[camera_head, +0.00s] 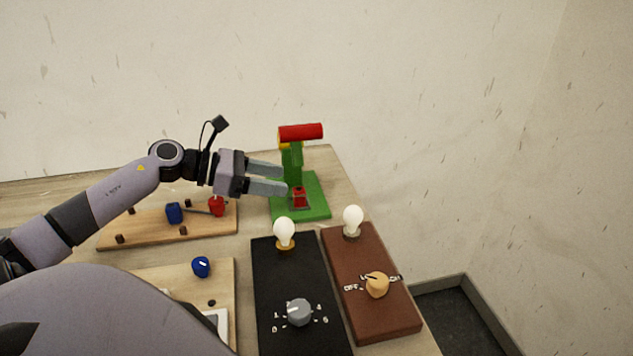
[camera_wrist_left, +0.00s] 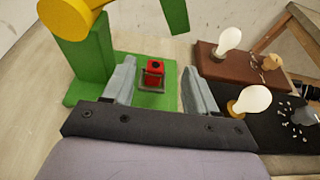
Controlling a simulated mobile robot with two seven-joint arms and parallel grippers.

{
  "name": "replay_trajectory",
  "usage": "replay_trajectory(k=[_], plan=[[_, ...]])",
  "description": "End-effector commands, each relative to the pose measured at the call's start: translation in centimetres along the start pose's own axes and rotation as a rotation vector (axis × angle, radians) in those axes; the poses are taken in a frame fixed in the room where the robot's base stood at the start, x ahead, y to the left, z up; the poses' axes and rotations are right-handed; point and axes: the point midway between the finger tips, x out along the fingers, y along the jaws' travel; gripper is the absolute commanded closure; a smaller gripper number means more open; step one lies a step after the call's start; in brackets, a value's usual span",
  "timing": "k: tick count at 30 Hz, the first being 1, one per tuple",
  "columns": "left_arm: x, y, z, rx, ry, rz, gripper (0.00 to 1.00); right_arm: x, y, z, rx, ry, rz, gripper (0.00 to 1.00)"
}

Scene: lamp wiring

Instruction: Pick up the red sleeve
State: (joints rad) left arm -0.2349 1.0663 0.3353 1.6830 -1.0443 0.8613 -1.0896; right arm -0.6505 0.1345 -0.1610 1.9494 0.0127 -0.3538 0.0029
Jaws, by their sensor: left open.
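A small red sleeve (camera_head: 299,196) with a dark round hole in its top sits in a grey metal holder on the base of a green stand (camera_head: 316,207). In the left wrist view the red sleeve (camera_wrist_left: 154,66) lies between and beyond the two fingers. My left gripper (camera_head: 284,180) is open and empty, its fingertips reaching toward the stand from the left, beside and above the sleeve. The fingers do not appear to touch it. My right gripper is not in view.
The stand has a green post and a red-ended overhead arm (camera_head: 301,132). A wooden board (camera_head: 190,233) carries a blue piece and another red piece. A black box (camera_head: 285,270) and a brown box (camera_head: 352,262), each with a bulb and knob, stand in front of the stand.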

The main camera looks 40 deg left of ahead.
Motion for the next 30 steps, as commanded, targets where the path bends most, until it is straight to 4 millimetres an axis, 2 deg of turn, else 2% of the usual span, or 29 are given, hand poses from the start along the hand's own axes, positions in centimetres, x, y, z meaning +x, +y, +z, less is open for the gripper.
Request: replay_trajectory(k=[3, 6, 17, 30], plan=[[0.2, 0.1, -1.6, 0.002, 0.047, 0.009, 0.43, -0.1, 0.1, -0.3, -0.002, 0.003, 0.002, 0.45], [0.8, 0.1, -2.0, 0.003, 0.059, 0.012, 0.43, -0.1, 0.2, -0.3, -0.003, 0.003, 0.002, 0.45], [2.5, 0.1, -2.0, 0.003, 0.057, 0.013, 0.43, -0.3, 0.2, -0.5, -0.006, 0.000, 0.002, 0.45], [6.8, 0.1, -2.0, 0.002, 0.055, 0.014, 0.43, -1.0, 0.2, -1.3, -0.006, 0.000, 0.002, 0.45]])
